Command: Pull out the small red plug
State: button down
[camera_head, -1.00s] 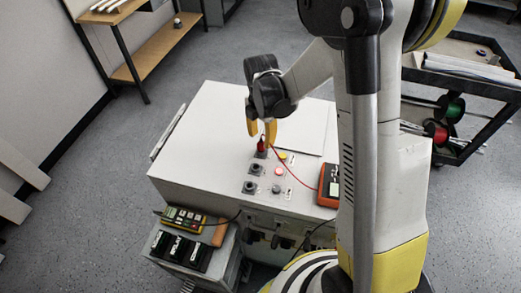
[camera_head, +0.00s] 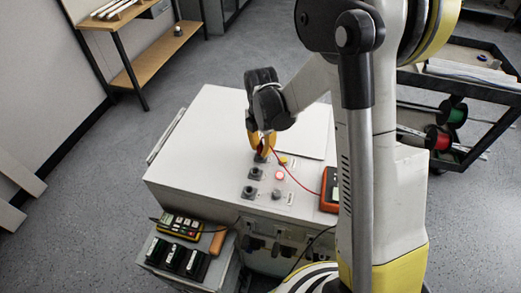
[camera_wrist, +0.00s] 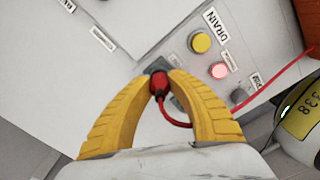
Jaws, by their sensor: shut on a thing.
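The small red plug (camera_wrist: 158,82) sits between the yellow fingertips of my gripper (camera_wrist: 159,82) in the wrist view. My gripper is shut on it. The plug's tip is at a dark socket (camera_wrist: 158,66) on the white cabinet top; I cannot tell how deep it sits. A red lead (camera_wrist: 176,123) curves from the plug to the right. In the head view my gripper (camera_head: 262,145) points down at the panel, its fingers largely hiding the plug. The lead (camera_head: 298,180) runs there to an orange meter (camera_head: 330,190).
A yellow button (camera_wrist: 201,43) marked DRAIN and a lit red button (camera_wrist: 218,71) are close to my right finger. A side shelf (camera_head: 150,258) holds a yellow device (camera_head: 180,226) and black boxes.

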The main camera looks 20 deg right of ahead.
aim_at(261, 142)
jog(key=shift+r, duration=0.15)
jog(key=shift+r+p, duration=0.4)
jog(key=shift+r, duration=0.1)
jog(key=shift+r+p, duration=0.55)
jog(key=shift+r, duration=0.35)
jog(key=shift+r+p, duration=1.65)
jog(key=shift+r, duration=0.85)
jog(key=shift+d, duration=0.1)
